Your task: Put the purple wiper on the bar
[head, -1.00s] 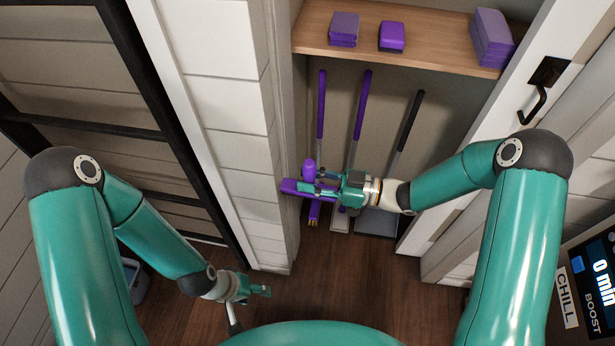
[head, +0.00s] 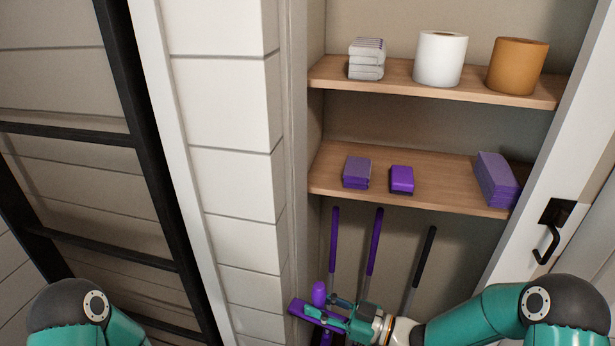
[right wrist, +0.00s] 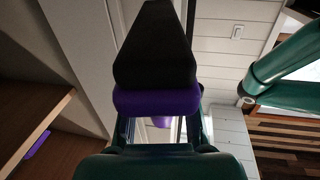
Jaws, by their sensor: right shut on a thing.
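The purple wiper (head: 303,309) is in my right gripper (head: 336,311), low in the head view, in front of the closet's left edge. A long purple part slants down to the right and a rounded purple end stands up beside the fingers. In the right wrist view a purple piece (right wrist: 155,102) with a black tapered part beyond it fills the middle; the fingers are mostly hidden behind it. My left gripper is outside the head view. I cannot pick out the bar with certainty in either view.
A closet shelf (head: 434,190) holds purple sponges and cloths; the upper shelf (head: 400,82) holds folded cloths and two rolls. Several long-handled tools stand below. A white door with a black handle (head: 547,243) is at right, a black ladder-like frame (head: 62,132) at left.

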